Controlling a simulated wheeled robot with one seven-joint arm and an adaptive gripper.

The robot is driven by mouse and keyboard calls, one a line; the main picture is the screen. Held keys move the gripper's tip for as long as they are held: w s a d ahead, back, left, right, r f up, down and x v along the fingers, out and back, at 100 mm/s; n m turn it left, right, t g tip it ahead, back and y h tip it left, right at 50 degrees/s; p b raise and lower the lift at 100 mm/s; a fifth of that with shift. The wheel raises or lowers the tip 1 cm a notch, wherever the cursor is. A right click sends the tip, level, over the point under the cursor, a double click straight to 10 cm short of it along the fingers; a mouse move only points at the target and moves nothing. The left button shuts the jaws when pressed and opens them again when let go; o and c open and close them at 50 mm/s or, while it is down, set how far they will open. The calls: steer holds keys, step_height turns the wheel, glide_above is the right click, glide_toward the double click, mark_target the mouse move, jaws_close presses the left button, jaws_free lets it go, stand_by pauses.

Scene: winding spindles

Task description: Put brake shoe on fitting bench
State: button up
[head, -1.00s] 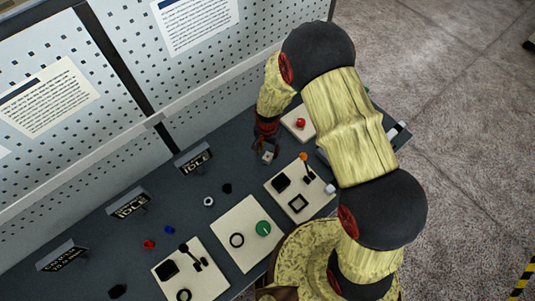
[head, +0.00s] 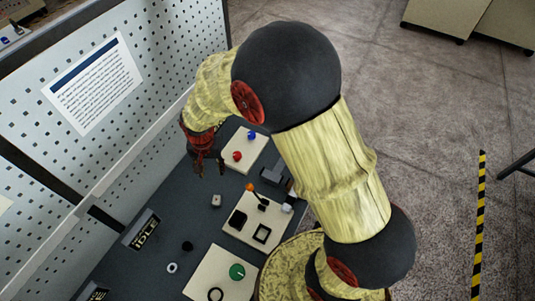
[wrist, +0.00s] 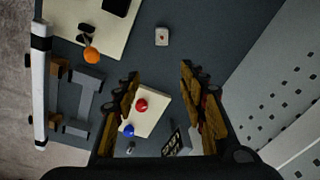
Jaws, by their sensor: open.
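I cannot tell for certain which piece is the brake shoe. A small pale block (head: 216,200) lies on the dark bench top (head: 195,228); it also shows in the wrist view (wrist: 162,36) with a small reddish mark on top. My gripper (head: 209,166) is open and empty, above the bench beyond the block. In the wrist view its two fingers (wrist: 162,85) are spread, with the block apart from them. A pale plate with a red knob (wrist: 141,104) and a blue knob (wrist: 129,130) shows between and below the fingers.
A plate with an orange-tipped lever (head: 250,187) and a plate with a green knob (head: 237,271) lie on the bench. A perforated panel (head: 150,75) backs the bench.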

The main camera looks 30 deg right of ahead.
steer(key=s+d+r+n+t, duration=0.1)
steer(key=s+d+r, duration=0.1)
steer(key=r, duration=0.4)
steer(key=s+d+r+n+t, duration=0.1)
steer(key=d+r, duration=0.1)
steer(key=r, duration=0.5)
steer(key=s+d+r+n+t, duration=0.1)
steer(key=s+d+r, duration=0.3)
steer(key=s+r, duration=0.3)
steer(key=s+d+r+n+t, duration=0.1)
steer(key=s+d+r+n, duration=0.1)
steer(key=s+d+r, duration=0.2)
steer(key=s+r, duration=0.3)
steer(key=s, duration=0.3)
steer(key=shift+s+r+n+t, duration=0.15)
steer(key=shift+s+n+t, duration=0.15)
steer(key=shift+s+t, duration=0.1)
